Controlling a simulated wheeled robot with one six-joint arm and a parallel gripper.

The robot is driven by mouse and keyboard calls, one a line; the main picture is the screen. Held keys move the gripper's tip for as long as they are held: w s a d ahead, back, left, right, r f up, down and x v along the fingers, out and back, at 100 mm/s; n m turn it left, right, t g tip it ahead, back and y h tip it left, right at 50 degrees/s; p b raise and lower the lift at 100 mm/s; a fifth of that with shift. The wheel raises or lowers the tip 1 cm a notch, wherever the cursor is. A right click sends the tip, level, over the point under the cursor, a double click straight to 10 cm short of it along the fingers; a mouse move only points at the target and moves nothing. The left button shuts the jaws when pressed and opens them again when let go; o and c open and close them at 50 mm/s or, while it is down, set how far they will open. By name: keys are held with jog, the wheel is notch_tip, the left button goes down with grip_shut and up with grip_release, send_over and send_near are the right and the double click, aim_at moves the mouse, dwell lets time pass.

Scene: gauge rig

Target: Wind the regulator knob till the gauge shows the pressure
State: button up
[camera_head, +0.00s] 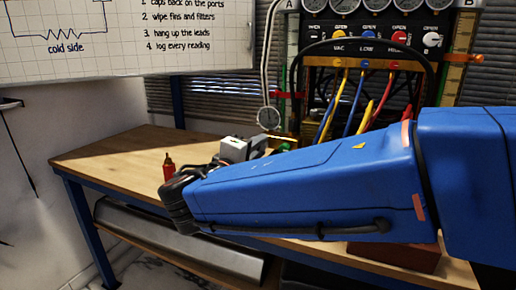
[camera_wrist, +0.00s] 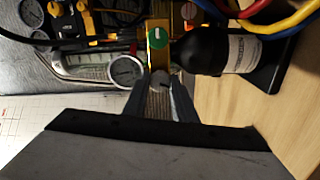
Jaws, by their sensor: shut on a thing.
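My gripper (camera_wrist: 159,92) is shut on the regulator knob (camera_wrist: 160,80), a small greyish knob below a brass block in the wrist view. The fingers cover most of the knob. The round white gauge (camera_wrist: 127,71) sits just left of the fingers; its needle and numbers are too small to read. In the head view the gauge (camera_head: 268,118) hangs below a pale hose, and my gripper (camera_head: 262,147) reaches in under it beside the brass part. The knob cannot be made out there.
A green knob (camera_wrist: 158,33) sits on the brass block. A black labelled cylinder (camera_wrist: 226,50) lies to its right. Coloured hoses (camera_head: 365,100) hang from the manifold panel. A red bottle (camera_head: 168,168) stands on the wooden bench (camera_head: 115,158), whose left part is mostly clear.

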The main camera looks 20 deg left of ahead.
jog(key=m, duration=0.8)
jog(key=shift+f+m, duration=0.15)
jog(key=shift+m, duration=0.25)
dwell(0.4)
jog(key=o, duration=1)
jog(key=shift+o, duration=0.2)
jog(key=s+a, duration=0.2)
jog(key=s, duration=1.5)
jog(key=shift+s, duration=0.15)
jog(key=shift+a, duration=0.1)
